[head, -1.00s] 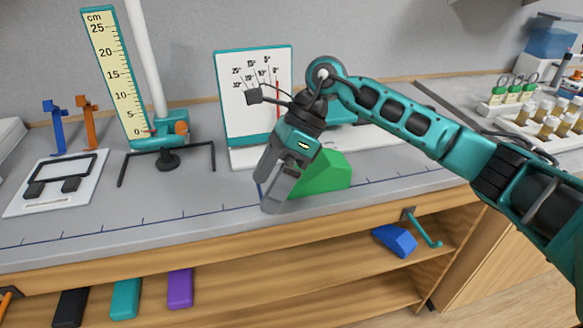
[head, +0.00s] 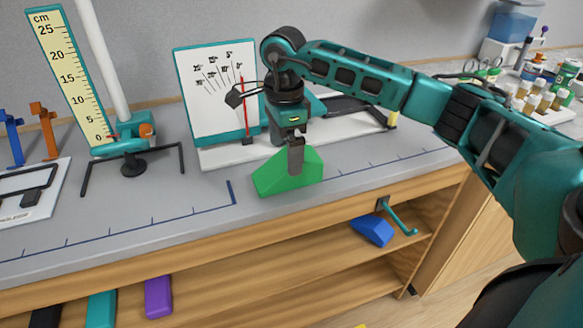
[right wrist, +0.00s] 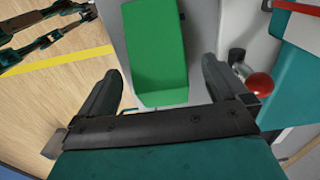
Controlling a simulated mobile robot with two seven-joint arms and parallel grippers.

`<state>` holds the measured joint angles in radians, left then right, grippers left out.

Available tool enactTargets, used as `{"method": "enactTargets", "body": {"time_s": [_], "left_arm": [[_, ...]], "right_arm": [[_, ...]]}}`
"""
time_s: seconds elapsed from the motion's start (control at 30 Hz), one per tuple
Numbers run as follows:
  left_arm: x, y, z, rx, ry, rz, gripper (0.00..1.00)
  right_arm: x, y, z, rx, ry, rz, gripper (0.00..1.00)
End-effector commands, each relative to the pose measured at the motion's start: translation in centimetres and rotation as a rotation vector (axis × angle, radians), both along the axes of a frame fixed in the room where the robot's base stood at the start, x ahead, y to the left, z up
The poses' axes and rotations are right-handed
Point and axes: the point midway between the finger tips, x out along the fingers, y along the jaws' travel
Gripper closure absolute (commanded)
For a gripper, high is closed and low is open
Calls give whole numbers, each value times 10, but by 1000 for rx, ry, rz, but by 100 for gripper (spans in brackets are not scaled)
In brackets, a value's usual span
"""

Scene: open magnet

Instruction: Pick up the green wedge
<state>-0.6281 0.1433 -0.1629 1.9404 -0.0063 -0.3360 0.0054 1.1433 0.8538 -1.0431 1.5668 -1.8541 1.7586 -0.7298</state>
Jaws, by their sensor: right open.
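The green wedge (head: 270,180) rests on the grey bench top near its front edge, in front of the white angle board. My right gripper (head: 295,172) points down at the wedge, and one finger overlaps it in the head view. In the right wrist view the wedge (right wrist: 157,52) lies ahead of the open, empty fingers of my right gripper (right wrist: 160,95), between their lines. I cannot tell the exact height of the fingertips over the wedge. My left gripper is not in view.
The angle board (head: 217,92) stands close behind the wedge. A ruler stand (head: 72,85) is to the left. A blue wedge (head: 373,231) and a purple block (head: 158,297) lie on the shelf below.

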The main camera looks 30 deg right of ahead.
Motion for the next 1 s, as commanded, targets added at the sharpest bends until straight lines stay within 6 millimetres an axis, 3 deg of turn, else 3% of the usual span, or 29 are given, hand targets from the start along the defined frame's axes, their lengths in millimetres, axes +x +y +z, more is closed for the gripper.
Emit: {"method": "enactTargets", "body": {"time_s": [0.3,0.63,1.0], "left_arm": [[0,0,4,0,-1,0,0],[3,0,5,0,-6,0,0],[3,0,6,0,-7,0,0]], "right_arm": [[-4,-1,-44,1,4,-1,0],[-3,-1,-50,0,1,-1,1],[-3,0,-50,1,1,0,36]]}}
